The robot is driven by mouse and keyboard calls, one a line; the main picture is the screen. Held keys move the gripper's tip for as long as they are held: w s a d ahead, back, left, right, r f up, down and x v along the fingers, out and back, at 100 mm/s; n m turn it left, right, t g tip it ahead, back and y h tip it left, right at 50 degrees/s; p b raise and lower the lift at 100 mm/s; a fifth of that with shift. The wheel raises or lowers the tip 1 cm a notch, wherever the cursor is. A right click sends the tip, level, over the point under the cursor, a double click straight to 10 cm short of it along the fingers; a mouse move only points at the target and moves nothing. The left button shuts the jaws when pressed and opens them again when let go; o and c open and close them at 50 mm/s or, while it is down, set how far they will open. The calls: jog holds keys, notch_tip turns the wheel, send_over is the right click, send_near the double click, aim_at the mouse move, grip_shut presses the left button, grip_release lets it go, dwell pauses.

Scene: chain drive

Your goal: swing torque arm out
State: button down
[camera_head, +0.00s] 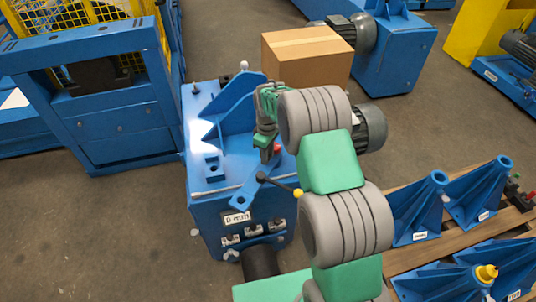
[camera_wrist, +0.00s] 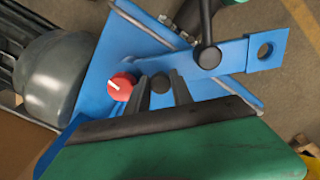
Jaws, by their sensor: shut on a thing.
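The torque arm is a flat blue bar with a hole at its free end, seen in the wrist view (camera_wrist: 235,57) and in the head view (camera_head: 242,200). Its free end reaches past the edge of the blue machine top. My gripper (camera_wrist: 161,88) has its two fingers on either side of a round black knob (camera_wrist: 160,82) on the bar, shut on it. In the head view my gripper (camera_head: 268,150) is low over the machine top, and my arm hides part of it. The bar's pivot end is hidden by my gripper.
A red knob (camera_wrist: 121,86) sits close left of my fingers. A black lever (camera_wrist: 207,50) crosses above the bar; in the head view it ends in a yellow ball (camera_head: 298,193). A cardboard box (camera_head: 305,55) stands behind, a grey motor (camera_head: 371,128) at right. Blue brackets (camera_head: 420,205) lie on a pallet.

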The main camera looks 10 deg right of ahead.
dwell(0.4)
jog(key=c, duration=1.4)
grip_release()
notch_tip(320, 180, up, 8)
jog(key=shift+f+b, duration=0.1)
jog(key=shift+b, duration=0.25)
jog(key=shift+s+r, duration=0.15)
jog(key=shift+r, duration=0.15)
jog(key=s+r+m+t, duration=0.1)
jog(key=s+r+m, duration=0.2)
jog(key=s+r, duration=0.4)
jog(key=s+r+m, duration=0.1)
jog(key=s+m, duration=0.1)
jog(key=s, duration=0.4)
jog(key=s+r+m+t, duration=0.1)
jog(key=s+r+m, duration=0.1)
jog(key=s, duration=0.5)
jog(key=s+r+m+t+p, duration=0.1)
jog(key=s+r+m, duration=0.1)
jog(key=s, duration=0.4)
jog(key=shift+s+m, duration=0.3)
jog(key=shift+m, duration=0.1)
